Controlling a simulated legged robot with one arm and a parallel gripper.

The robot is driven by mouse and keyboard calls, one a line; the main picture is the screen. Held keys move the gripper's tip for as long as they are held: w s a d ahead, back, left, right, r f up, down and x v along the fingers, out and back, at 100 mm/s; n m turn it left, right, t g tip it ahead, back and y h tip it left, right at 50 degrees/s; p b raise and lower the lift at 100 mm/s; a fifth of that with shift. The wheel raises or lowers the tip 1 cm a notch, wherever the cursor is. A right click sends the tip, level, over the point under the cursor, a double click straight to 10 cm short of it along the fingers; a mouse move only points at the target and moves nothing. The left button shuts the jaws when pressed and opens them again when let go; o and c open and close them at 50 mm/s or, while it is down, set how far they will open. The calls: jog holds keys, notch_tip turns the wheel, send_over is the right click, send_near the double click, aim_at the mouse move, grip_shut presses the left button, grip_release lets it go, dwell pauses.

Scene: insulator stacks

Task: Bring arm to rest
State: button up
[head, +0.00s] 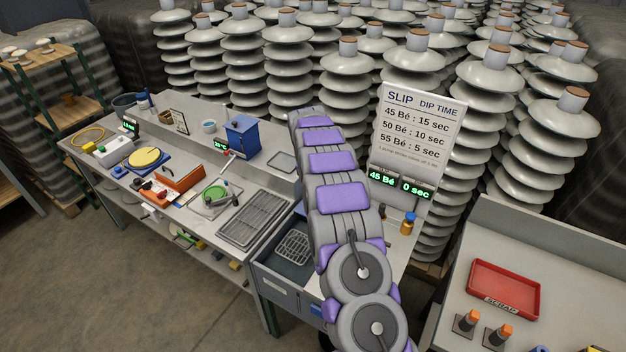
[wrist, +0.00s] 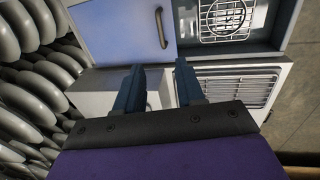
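My arm, grey with purple pads, rises across the middle of the head view and bends back over the workbench (head: 190,215). My gripper is not visible in the head view. In the wrist view my gripper (wrist: 159,88) shows two dark blue fingers with a clear gap between them. Nothing is held between them. Beyond the fingers is a blue cabinet door (wrist: 122,30) with a dark handle, apart from the fingers as far as I can tell.
A slip dip time sign (head: 418,130) stands behind my arm, with displays reading 45 Bé and 0 sec. A red scrap tray (head: 503,288) lies on the right bench. A blue box (head: 242,136) stands on the workbench. Insulator stacks (head: 350,80) crowd the back. Floor at lower left is clear.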

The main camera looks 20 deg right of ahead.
jog(key=s+a+r+m, duration=0.1)
jog(key=s+a+r, duration=0.3)
jog(key=s+r, duration=0.3)
jog(key=s+a+r+m+g+y, duration=0.1)
jog(key=s+a+r, duration=0.3)
jog(key=s, duration=0.4)
jog(key=s+a+r+m, duration=0.1)
jog(key=s+a+r, duration=0.45)
jog(key=s, duration=0.25)
jog(key=s+a+m+g, duration=0.1)
jog(key=s+a+m, duration=0.1)
jog(key=s, duration=1.4)
jog(key=s+a+m+g+b, duration=0.1)
jog(key=s+a+m, duration=0.1)
jog(key=s, duration=1.4)
jog(key=shift+a+y+b, duration=0.3)
jog(key=shift+a+y, duration=0.1)
jog(key=shift+a, duration=0.15)
jog(key=shift+d, duration=0.15)
